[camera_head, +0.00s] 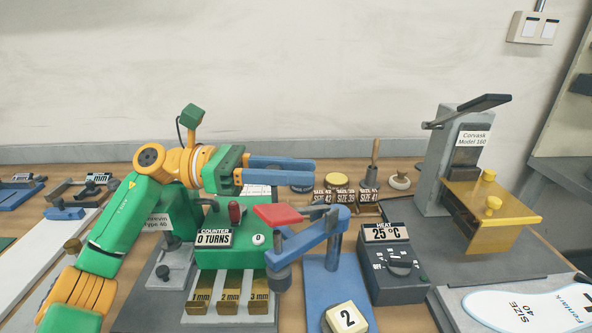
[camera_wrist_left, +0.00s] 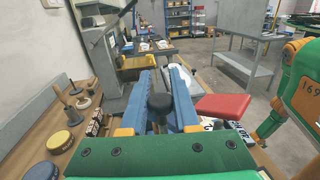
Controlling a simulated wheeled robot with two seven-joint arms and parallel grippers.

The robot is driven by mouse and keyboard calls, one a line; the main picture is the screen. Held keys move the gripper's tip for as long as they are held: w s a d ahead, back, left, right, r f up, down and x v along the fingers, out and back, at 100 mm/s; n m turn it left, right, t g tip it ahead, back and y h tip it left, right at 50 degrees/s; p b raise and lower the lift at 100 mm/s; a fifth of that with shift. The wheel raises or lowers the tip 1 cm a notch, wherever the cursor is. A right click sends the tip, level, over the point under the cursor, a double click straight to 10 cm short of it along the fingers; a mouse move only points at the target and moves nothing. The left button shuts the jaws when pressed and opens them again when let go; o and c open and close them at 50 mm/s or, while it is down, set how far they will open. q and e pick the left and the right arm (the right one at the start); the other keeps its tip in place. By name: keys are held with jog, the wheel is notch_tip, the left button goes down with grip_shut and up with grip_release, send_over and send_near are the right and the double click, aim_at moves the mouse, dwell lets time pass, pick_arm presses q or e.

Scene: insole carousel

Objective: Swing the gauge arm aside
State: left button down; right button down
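The blue gauge stand (camera_head: 325,290) has a post, and its gauge arm (camera_head: 305,236) reaches left over the green counter machine (camera_head: 235,255). A dark cylinder (camera_head: 278,277) hangs at the arm's left end. A red paddle (camera_head: 278,215) lies above it, and it also shows right of my fingers in the left wrist view (camera_wrist_left: 222,107). My left gripper (camera_head: 313,169) is above and behind the paddle, fingers apart and pointing right. In the left wrist view a dark round knob (camera_wrist_left: 160,104) shows between the fingers; I cannot tell whether they touch it. My right gripper is out of view.
A heat box (camera_head: 397,270) stands right of the gauge stand. A press (camera_head: 450,150) with a yellow guard is farther right. Round stamps and a wooden handle (camera_head: 375,150) stand behind. Brass blocks (camera_head: 230,295) sit at the front. An insole plate (camera_head: 520,305) lies front right.

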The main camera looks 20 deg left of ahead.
pick_arm(q)
jog(key=c, duration=0.7)
grip_release()
jog(key=shift+o, duration=0.2)
jog(key=b+v, duration=0.1)
jog(key=v, duration=0.6)
